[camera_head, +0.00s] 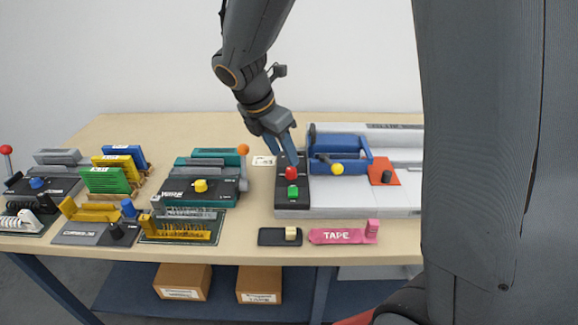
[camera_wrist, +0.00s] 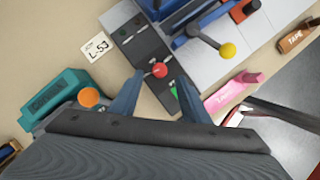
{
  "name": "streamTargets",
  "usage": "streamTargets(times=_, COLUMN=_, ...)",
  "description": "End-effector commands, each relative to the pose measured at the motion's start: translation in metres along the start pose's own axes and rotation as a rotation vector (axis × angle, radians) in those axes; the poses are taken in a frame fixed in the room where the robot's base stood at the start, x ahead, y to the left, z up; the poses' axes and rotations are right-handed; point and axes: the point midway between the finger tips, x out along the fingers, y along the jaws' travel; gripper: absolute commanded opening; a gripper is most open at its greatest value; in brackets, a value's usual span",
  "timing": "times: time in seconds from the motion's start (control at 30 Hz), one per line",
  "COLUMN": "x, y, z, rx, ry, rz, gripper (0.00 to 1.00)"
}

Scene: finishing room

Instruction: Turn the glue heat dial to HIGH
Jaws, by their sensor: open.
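The grey machine (camera_head: 345,200) has a dark control panel (camera_head: 292,208) on its left side, with a red button (camera_head: 291,173) and a green button (camera_head: 293,192). A black knob (camera_head: 387,178) stands on an orange-red plate (camera_head: 379,165) at right; I cannot tell whether it is the glue heat dial, and its marks are unreadable. My gripper (camera_head: 288,156) points down over the far part of the panel, open and empty. In the wrist view, the red button (camera_wrist: 159,70) shows between the fingertips, and the panel (camera_wrist: 141,42) runs beyond them. Contact cannot be told.
A blue carriage (camera_head: 340,148) with a yellow-ended lever (camera_head: 337,169) is right of my gripper. A teal machine with an orange knob (camera_head: 243,149) is left. A pink tape holder (camera_head: 345,235) and a black tray (camera_head: 280,239) lie in front. My arm hides the right side.

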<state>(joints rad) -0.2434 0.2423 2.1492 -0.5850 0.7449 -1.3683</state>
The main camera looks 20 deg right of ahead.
Motion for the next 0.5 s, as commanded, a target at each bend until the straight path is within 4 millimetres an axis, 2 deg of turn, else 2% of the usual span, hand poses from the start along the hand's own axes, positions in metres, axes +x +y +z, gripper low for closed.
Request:
streamTargets(times=0.23, x=0.040, y=-0.002, z=-0.001, rx=0.002, ry=0.003, rz=-0.005, gripper=0.42)
streamTargets(times=0.5, x=0.060, y=-0.001, z=-0.001, rx=0.004, ry=0.002, rz=-0.001, gripper=0.42)
